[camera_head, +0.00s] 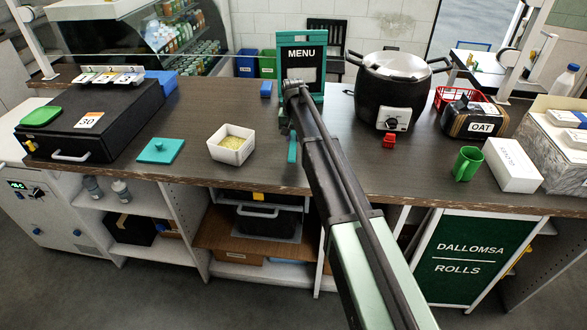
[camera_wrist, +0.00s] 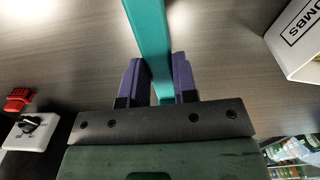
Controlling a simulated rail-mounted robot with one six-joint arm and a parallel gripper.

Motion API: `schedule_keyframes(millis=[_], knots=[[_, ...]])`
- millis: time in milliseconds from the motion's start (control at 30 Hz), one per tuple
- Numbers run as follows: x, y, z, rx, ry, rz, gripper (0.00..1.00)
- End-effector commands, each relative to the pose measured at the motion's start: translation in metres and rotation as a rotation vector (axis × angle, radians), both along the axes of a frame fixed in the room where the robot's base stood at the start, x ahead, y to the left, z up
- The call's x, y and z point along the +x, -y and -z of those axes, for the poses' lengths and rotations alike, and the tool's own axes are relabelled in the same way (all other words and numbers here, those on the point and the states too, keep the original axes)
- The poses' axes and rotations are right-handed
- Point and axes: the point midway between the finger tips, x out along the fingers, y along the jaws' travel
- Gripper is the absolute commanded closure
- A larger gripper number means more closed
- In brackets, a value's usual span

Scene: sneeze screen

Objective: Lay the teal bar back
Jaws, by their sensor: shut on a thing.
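The teal bar (camera_wrist: 147,35) runs from the top edge of the wrist view down between the two purple fingers of my gripper (camera_wrist: 156,78). The fingers are shut on it from both sides. In the head view a short piece of the teal bar (camera_head: 292,150) shows at the left of my arm, near the counter's front half. My gripper is mostly hidden there behind my arm. I cannot tell whether the bar touches the counter.
A white tub of crumbs (camera_head: 232,150) and a teal lid (camera_head: 161,151) are left of the bar. A menu stand (camera_head: 301,55) is behind my arm. A black cooker (camera_head: 390,90), a red clip (camera_head: 388,141) and a green mug (camera_head: 467,164) are to the right. Bare counter (camera_head: 200,110) lies behind the tub.

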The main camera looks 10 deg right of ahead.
Motion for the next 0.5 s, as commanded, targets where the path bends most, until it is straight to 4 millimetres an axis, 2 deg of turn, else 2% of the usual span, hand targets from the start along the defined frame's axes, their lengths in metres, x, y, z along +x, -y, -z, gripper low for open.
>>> schedule_keyframes(millis=[33, 100, 267, 433, 500], knots=[[0.000, 0.000, 0.028, 0.000, 0.000, 0.000, 0.97], [0.000, 0.000, 0.035, 0.000, 0.000, 0.000, 0.97], [0.000, 0.000, 0.033, 0.000, 0.000, 0.000, 0.97], [0.000, 0.000, 0.067, 0.000, 0.000, 0.000, 0.97], [0.000, 0.000, 0.074, 0.000, 0.000, 0.000, 0.97]])
